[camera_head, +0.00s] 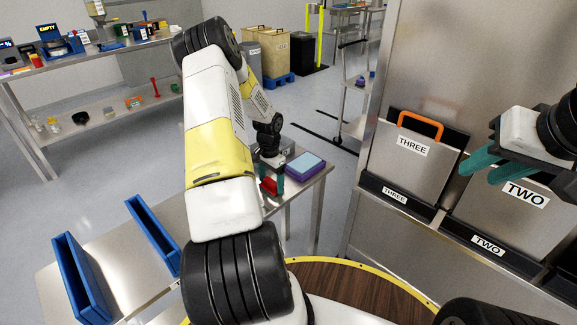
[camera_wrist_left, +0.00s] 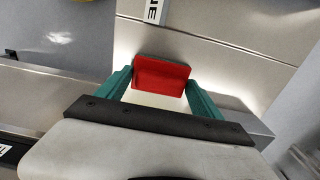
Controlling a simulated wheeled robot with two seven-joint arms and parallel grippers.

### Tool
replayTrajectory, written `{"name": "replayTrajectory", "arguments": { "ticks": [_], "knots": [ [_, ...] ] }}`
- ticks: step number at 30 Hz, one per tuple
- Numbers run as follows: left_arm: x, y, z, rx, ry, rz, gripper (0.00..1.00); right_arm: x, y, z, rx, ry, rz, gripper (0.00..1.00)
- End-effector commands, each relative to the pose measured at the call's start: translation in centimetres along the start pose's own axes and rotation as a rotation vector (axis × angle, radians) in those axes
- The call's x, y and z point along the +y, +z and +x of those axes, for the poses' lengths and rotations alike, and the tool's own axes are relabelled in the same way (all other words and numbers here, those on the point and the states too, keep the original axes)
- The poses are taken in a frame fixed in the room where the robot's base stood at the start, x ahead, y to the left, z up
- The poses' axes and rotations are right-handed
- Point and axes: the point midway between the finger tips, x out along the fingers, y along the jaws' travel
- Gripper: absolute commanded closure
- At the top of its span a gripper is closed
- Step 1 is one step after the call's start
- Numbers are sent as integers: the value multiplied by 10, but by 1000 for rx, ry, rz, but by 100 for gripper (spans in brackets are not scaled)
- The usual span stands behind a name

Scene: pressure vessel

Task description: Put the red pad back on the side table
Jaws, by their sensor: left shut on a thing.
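The red pad (camera_head: 267,186) is held between the teal fingers of my left gripper (camera_head: 272,178), over the near end of a small steel side table (camera_head: 311,183). The left wrist view also shows the red pad (camera_wrist_left: 162,75), with a teal finger on each side. I cannot tell whether the pad touches the table. A purple block with a light blue top (camera_head: 305,166) sits on the table just right of the gripper. My right gripper (camera_head: 490,170) is open and empty in front of the panels labelled THREE and TWO.
The THREE panel (camera_head: 408,165) with an orange handle and the TWO panel (camera_head: 510,215) stand at right. A steel bench (camera_head: 185,245) with two blue racks (camera_head: 152,235) is at lower left. A shelf table with small items (camera_head: 90,110) stands at far left.

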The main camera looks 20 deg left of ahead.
Motion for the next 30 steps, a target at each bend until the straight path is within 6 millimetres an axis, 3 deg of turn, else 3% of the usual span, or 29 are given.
{"name": "replayTrajectory", "arguments": {
  "ticks": [2,3,5,17,20,30],
  "knots": [
    [0,0,1,0,0,0,88,0,0,0,0,0,0,66],
    [0,0,1,0,0,0,16,0,0,0,0,0,0,66],
    [0,0,1,0,0,0,4,0,0,0,0,0,0,66],
    [0,0,-4,1,-1,0,2,0,0,0,0,0,0,66],
    [-1,-1,-17,3,-3,1,2,0,0,0,0,0,0,66],
    [-1,0,-88,3,-3,0,2,0,0,0,0,0,0,66]
  ]
}}
